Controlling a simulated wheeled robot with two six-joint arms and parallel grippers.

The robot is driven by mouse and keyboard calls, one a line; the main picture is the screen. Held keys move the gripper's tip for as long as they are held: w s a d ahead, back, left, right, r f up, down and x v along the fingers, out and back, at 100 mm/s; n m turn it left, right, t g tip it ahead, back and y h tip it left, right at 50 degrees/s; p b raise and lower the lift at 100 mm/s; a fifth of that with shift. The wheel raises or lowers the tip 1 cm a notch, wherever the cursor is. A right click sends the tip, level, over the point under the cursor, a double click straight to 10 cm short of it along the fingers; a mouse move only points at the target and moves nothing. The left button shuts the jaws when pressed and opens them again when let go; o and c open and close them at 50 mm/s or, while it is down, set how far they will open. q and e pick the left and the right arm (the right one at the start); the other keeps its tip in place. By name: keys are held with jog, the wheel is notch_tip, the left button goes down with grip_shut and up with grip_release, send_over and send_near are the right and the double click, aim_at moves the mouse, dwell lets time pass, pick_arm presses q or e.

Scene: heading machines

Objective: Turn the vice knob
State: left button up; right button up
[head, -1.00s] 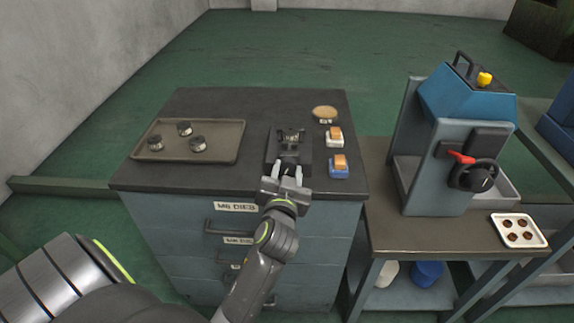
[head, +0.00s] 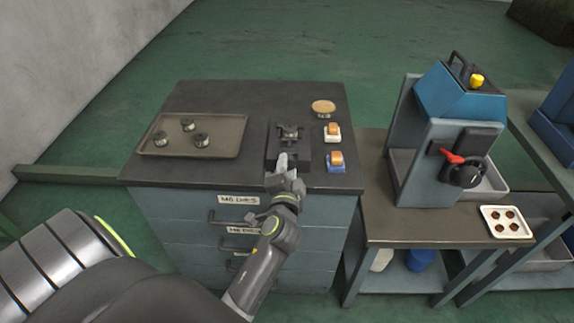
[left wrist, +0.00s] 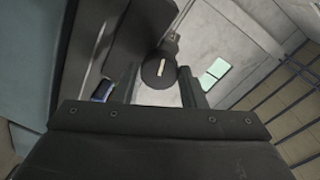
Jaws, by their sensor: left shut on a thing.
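The dark vice (head: 289,148) stands near the front edge of the cabinet top. Its round black knob shows in the left wrist view (left wrist: 153,79) with a pale line across its face. My left gripper (head: 282,163) reaches in from the front at the vice's near end, and its fingers lie one behind the other in the head view. The left wrist view shows its fingers (left wrist: 160,86) on either side of the knob, shut on it. The gripper hides the knob in the head view. My right gripper is not in view.
A tray (head: 226,135) with three dark round pieces lies left of the vice. Two small blocks, one on a white base (head: 332,137) and one on a blue base (head: 336,167), stand close on its right. A blue machine (head: 450,130) stands on the right table.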

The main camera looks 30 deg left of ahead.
pick_arm(q)
jog(key=shift+r+m, duration=0.1)
jog(key=shift+m, duration=0.3)
dwell(0.3)
jog(key=o, duration=1)
jog(key=shift+w, duration=0.1)
